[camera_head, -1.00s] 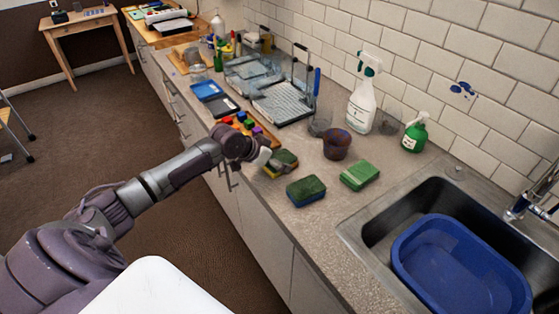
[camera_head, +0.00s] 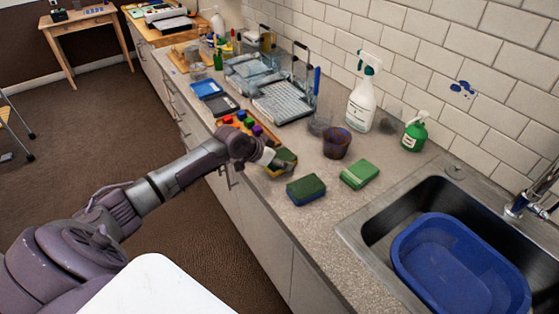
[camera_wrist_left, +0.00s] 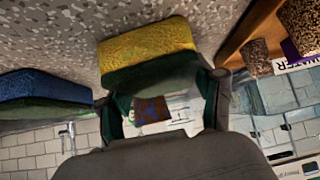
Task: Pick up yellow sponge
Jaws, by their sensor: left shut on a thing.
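The yellow sponge (camera_head: 284,160) has a dark green scouring side and is near the counter's front edge. It also shows large in the left wrist view (camera_wrist_left: 148,52), yellow side towards the counter. My left gripper (camera_head: 271,159) is at the sponge, its fingers on either side of it and shut on it. Both fingers also show in the left wrist view (camera_wrist_left: 160,92). I cannot tell whether the sponge is clear of the counter. My right gripper is not in view.
A blue sponge with a dark green top (camera_head: 306,189) and a green sponge (camera_head: 359,174) lie close by to the right. A wooden tray of coloured blocks (camera_head: 264,143) is just behind. A dark cup (camera_head: 336,143), spray bottle (camera_head: 361,104) and sink with blue tub (camera_head: 455,262) are further right.

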